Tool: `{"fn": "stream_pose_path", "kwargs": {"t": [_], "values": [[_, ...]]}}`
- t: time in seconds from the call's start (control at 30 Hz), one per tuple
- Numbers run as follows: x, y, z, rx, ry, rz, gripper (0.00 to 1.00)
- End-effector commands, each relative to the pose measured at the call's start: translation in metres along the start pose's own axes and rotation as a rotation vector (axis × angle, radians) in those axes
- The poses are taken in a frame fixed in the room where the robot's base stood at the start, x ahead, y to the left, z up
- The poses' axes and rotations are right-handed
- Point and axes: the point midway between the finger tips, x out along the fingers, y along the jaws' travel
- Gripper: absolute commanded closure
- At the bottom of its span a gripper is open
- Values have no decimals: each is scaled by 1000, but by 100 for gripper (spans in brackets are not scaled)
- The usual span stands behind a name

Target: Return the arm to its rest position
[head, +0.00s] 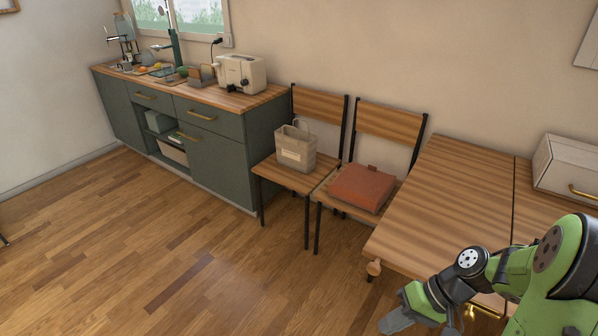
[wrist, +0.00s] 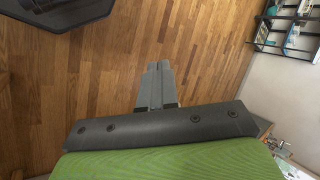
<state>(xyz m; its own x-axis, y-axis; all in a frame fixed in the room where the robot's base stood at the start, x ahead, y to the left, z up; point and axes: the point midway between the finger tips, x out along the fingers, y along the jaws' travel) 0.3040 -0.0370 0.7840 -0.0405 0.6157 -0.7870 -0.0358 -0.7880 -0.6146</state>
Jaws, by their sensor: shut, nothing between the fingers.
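My green and grey arm (head: 545,265) is folded in the lower right of the head view. It is bent at its joints, beside and partly in front of the wooden table (head: 445,200). My gripper (head: 390,322) is low at the bottom edge of the head view, left of the arm. In the wrist view its two grey fingers (wrist: 158,70) lie together, shut and empty, over bare floor. The lower part of the arm is cut off by the frame.
Two chairs hold a paper bag (head: 296,146) and a red-brown cushion-like item (head: 362,188). A dark green cabinet (head: 218,155) with a toaster (head: 240,73) stands along the wall. A white drawer box (head: 570,165) is on the table. Open wooden floor (head: 150,255) lies to the left.

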Motion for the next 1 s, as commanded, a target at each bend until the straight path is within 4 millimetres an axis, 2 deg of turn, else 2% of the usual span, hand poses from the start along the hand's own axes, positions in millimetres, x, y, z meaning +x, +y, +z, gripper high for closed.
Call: {"fn": "stream_pose_path", "kwargs": {"t": [0.03,0.1,0.33,0.5,0.77,0.8,1.0], "values": [[-10,-18,4,-30,4,99,100],[-24,-38,14,-56,21,226,100],[-64,-96,60,-130,194,531,100],[-83,-117,92,-163,340,619,100],[-102,-127,133,-191,535,643,100],[-113,-135,133,-184,528,645,100],[-151,-164,134,-182,524,646,100]]}}
